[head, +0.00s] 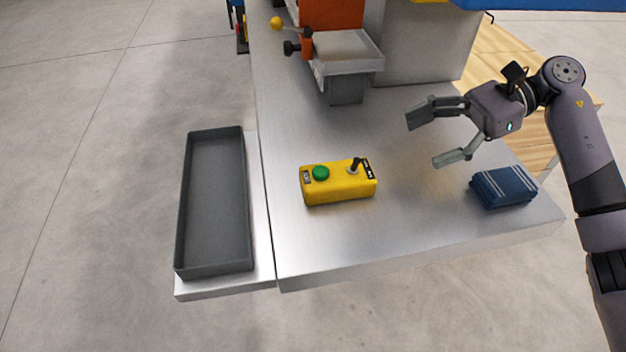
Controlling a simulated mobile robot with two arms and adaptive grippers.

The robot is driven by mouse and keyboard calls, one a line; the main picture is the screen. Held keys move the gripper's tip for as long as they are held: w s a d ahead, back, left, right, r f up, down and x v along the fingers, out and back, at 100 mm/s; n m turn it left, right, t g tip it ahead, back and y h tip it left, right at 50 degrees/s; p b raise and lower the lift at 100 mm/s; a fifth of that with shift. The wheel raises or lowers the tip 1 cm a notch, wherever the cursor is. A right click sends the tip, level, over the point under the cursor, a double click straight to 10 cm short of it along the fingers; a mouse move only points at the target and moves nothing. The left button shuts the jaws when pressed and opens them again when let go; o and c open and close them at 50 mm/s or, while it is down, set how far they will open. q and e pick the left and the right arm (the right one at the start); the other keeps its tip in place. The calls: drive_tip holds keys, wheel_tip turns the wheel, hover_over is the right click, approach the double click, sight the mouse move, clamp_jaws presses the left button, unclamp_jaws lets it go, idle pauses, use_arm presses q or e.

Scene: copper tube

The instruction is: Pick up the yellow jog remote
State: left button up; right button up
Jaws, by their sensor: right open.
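The yellow jog remote (338,190) lies on the metal table (350,242), left of the table's middle. It is a yellow box with a green round button and a small black joystick on top. My right gripper (428,138) is open and empty, to the right of the remote and farther back. Its two fingers are spread and point left, apart from the remote. My left gripper is not in view.
A long grey tray (248,215) stands on a lower ledge at the left. A folded blue cloth (503,187) lies at the right front corner. A machine with a grey pan (347,66) stands at the back. Bare table surrounds the remote.

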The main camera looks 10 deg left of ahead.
sight(340, 172)
drive_tip(key=p+x, duration=0.2)
drive_tip(key=x, duration=0.2)
drive_tip(key=shift+a+f, duration=0.15)
drive_tip(key=shift+f, duration=0.05)
drive_tip(key=p+x, duration=0.1)
drive_tip(key=x, duration=0.5)
drive_tip(key=shift+p, duration=0.4)
drive_tip(key=shift+a+f, duration=0.1)
drive_tip(key=shift+a, duration=0.1)
drive_tip(key=shift+s+a, duration=0.1)
drive_tip(key=shift+a, duration=0.1)
drive_tip(key=p+x, duration=0.3)
drive_tip(key=x, duration=0.1)
drive_tip(key=shift+a, duration=0.35)
drive_tip(key=shift+a+f, duration=0.1)
drive_tip(key=shift+f, duration=0.05)
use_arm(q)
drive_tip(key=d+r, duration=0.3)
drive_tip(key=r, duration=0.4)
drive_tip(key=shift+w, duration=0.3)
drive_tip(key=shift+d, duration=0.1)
use_arm(e)
drive_tip(key=shift+c, duration=0.4)
drive_tip(key=c, duration=1.4)
